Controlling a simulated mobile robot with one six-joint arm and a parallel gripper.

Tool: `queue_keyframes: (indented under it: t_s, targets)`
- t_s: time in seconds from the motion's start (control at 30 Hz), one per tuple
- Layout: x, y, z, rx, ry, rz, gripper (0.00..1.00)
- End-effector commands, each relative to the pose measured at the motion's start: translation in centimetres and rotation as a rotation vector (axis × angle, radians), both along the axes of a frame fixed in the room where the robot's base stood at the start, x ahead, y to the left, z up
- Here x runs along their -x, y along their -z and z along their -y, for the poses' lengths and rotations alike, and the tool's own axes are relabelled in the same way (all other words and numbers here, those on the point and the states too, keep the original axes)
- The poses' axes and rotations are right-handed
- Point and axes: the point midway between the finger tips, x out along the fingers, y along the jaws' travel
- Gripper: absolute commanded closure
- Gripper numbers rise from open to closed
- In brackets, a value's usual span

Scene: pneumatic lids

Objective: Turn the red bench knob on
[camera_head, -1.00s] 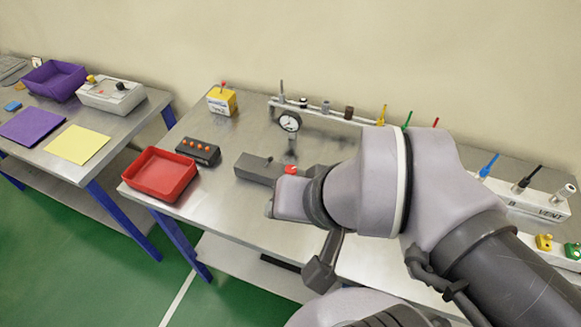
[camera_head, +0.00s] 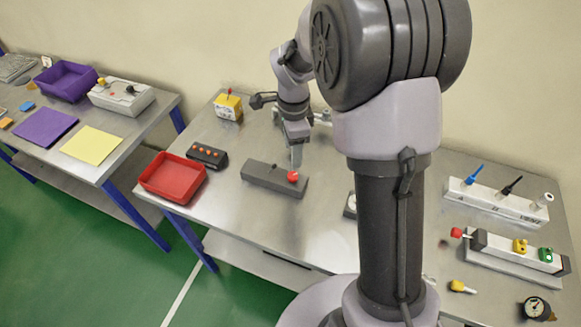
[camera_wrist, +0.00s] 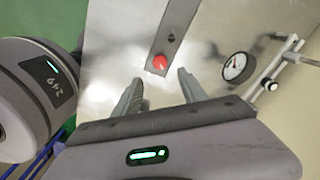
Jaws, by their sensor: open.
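A red knob (camera_head: 292,176) sits at the right end of a long dark grey block (camera_head: 262,177) on the bench. My gripper (camera_head: 297,160) points down just behind and above this knob. In the wrist view the red knob (camera_wrist: 160,63) appears just beyond my two open fingertips (camera_wrist: 159,77), roughly centred between them. The jaws hold nothing. I cannot tell whether the fingers touch the knob. A second red knob (camera_head: 457,232) is at the left end of a white rail with yellow and green parts.
A red tray (camera_head: 172,178) and a black box with orange buttons (camera_head: 207,156) lie left of the block. A yellow box (camera_head: 228,106) stands behind. A gauge (camera_wrist: 237,66) and rail are on the knob's right in the wrist view. My arm hides part of the bench.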

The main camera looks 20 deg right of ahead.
Motion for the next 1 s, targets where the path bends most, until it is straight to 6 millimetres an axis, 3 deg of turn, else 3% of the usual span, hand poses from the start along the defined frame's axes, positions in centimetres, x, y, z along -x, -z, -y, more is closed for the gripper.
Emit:
queue_keyframes:
  t_s: [0.1, 0.3, 0.47, 0.73, 1.0]
  targets:
    - [0.1, 4.0, 0.0, 0.0, -0.001, -0.003, 0.51]
    - [0.0, 8.1, 0.0, 0.0, -0.002, -0.001, 0.51]
    - [0.0, 9.3, 0.0, 0.0, -0.001, 0.0, 0.51]
    - [0.0, 9.4, 0.0, 0.0, -0.002, 0.001, 0.51]
    - [0.0, 9.4, 0.0, 0.0, -0.002, 0.001, 1.0]
